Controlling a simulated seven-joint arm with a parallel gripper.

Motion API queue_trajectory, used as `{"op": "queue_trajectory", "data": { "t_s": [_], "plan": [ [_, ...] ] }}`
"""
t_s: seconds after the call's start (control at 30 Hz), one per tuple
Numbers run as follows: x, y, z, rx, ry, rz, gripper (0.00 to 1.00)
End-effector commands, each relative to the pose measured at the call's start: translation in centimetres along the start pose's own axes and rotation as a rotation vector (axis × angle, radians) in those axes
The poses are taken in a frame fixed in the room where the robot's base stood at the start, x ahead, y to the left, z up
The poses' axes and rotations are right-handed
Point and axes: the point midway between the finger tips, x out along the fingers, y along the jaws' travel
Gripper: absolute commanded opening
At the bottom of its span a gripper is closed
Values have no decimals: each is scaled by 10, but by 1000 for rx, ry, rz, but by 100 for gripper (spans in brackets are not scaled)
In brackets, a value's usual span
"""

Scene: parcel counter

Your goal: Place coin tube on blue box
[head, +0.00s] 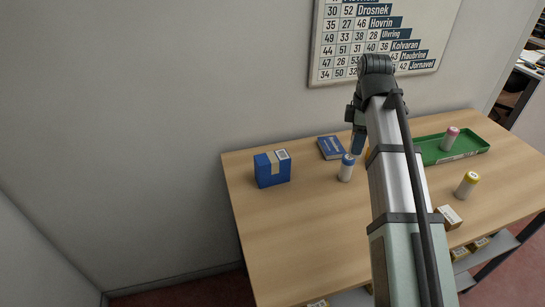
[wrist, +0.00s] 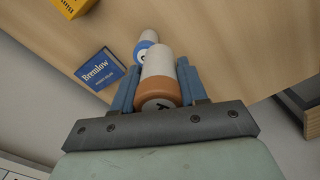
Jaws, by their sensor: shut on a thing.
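My gripper (wrist: 157,85) is shut on a white coin tube (wrist: 161,70) with an orange-brown end, gripped between its two blue fingers. In the head view my gripper (head: 358,137) is partly hidden behind my arm, and I cannot make out the held tube there. The gripper is near the back of the table, right of the blue box.
A blue-capped white tube (head: 346,170) stands near the gripper. A flat blue book (head: 331,148) lies behind it. The front-left table is clear.

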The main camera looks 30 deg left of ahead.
Motion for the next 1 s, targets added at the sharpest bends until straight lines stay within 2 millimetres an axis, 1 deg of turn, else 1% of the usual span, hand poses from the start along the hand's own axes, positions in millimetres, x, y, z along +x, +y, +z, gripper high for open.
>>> {"op": "queue_trajectory", "data": {
  "t_s": [0.03, 0.1, 0.33, 0.5, 0.6, 0.7, 0.83, 0.9, 0.97, 1.0],
  "plan": [
    [-4, 0, -18, -28, 0, 1, 6],
    [-8, -2, -40, -60, 0, 0, 6],
    [-24, -10, -110, -166, 0, 0, 6],
    [-38, -20, -162, -244, 0, 1, 6],
    [-47, -26, -189, -285, 0, 0, 6],
    [-55, -32, -212, -320, 0, 0, 6],
    [-69, -32, -234, -354, 1, 1, 6],
    [-77, -25, -235, -358, 1, 1, 6],
    [-78, -25, -235, -365, 0, 0, 6],
    [-76, -28, -233, -374, 0, 0, 6]
  ]
}}
